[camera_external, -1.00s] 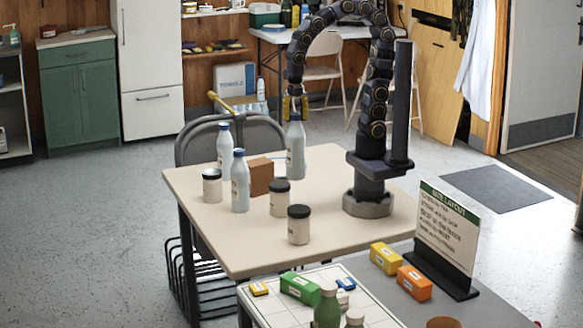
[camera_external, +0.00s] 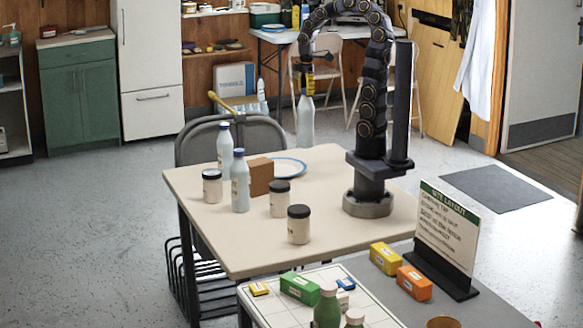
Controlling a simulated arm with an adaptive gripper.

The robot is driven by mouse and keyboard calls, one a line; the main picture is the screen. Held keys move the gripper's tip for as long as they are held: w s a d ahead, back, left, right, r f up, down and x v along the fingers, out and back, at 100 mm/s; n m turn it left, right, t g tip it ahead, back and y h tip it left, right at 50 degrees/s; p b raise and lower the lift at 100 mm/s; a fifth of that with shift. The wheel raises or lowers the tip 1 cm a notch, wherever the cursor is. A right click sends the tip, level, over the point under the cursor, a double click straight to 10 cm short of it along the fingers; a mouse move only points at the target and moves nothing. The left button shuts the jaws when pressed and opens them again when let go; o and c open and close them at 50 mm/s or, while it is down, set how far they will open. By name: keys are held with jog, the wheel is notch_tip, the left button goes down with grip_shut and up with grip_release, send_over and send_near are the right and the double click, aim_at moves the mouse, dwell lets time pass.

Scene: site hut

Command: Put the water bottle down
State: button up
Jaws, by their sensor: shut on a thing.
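My gripper (camera_external: 308,88) is shut on the top of a pale water bottle (camera_external: 305,122). Two similar bottles with blue caps, one taller in view (camera_external: 225,147) and one nearer (camera_external: 240,185), stand at the table's left part. A white plate with a blue rim (camera_external: 290,168) lies on the table, partly hidden behind a brown block (camera_external: 260,177).
Jars with dark lids stand on the table: left (camera_external: 212,187), middle (camera_external: 280,199) and front (camera_external: 299,225). The table's front right is clear. A sign (camera_external: 446,235) and small coloured boxes (camera_external: 385,257) sit on nearer surfaces.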

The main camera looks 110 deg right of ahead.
jog(key=shift+s+d+m, duration=0.25)
jog(key=shift+s+m, duration=0.05)
jog(key=shift+s, duration=0.1)
jog(key=shift+d+f, duration=0.1)
jog(key=shift+d, duration=0.1)
jog(key=w+d+f, duration=0.4)
jog(key=d+f, duration=0.8)
jog(key=d, duration=0.1)
jog(key=shift+f, duration=0.55)
jog(key=o, duration=1)
